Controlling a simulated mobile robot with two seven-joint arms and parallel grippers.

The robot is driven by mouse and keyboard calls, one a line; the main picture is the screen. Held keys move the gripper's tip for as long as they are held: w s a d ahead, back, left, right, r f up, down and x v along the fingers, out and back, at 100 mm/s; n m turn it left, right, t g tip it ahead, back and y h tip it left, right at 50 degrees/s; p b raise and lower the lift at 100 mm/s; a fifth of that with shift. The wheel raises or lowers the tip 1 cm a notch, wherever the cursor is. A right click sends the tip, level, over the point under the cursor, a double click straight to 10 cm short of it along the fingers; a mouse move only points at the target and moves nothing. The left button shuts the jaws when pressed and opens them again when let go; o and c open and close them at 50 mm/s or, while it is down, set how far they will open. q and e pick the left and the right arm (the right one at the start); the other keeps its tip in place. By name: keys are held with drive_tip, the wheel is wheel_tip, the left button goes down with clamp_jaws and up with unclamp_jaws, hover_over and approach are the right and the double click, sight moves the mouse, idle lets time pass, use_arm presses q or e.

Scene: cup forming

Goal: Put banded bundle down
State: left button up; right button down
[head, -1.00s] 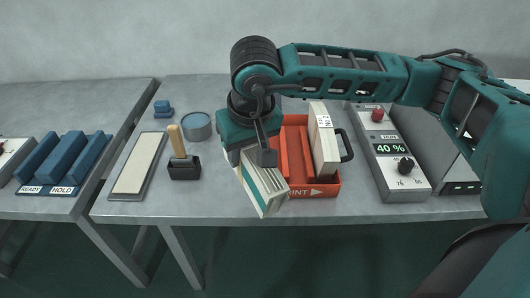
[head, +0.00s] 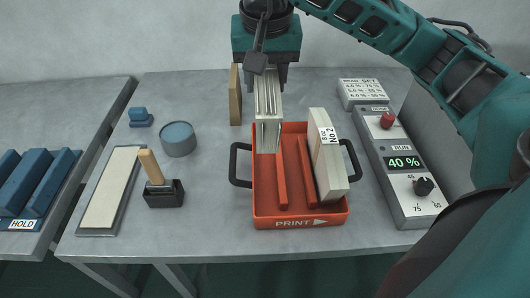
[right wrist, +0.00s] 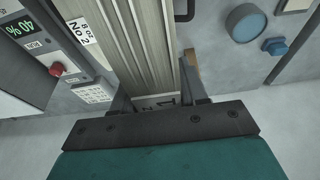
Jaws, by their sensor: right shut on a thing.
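My right gripper (head: 268,72) is shut on a pale, striped banded bundle (head: 268,115). The bundle points lengthwise toward the front, and its near end overlaps the left lane of the red tray (head: 300,220) marked PRINT. Whether it touches the tray floor I cannot tell. In the right wrist view the bundle (right wrist: 140,40) runs away between the fingers (right wrist: 155,88). A second bundle (head: 328,165) labelled No 2 leans in the tray's right part. Red dividers (head: 279,175) stand between the two. My left gripper is not in view.
A control box (head: 402,175) reading 40 % stands right of the tray. To the left are a blue-topped round tin (head: 178,138), a wooden-handled stamp (head: 164,192) and a long pale pad (head: 110,190).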

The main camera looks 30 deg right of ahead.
wheel_tip(320, 180, down, 16)
drive_tip(key=shift+f+b, duration=0.15)
drive_tip(key=shift+b, duration=0.4)
drive_tip(key=shift+f, duration=0.15)
drive_tip(key=c, duration=0.6)
unclamp_jaws()
drive_tip(key=shift+r, duration=0.35)
drive_tip(key=p+v, duration=0.1)
drive_tip(key=v, duration=1)
drive_tip(key=shift+s+a+r, duration=0.1)
drive_tip(key=shift+r, duration=0.15)
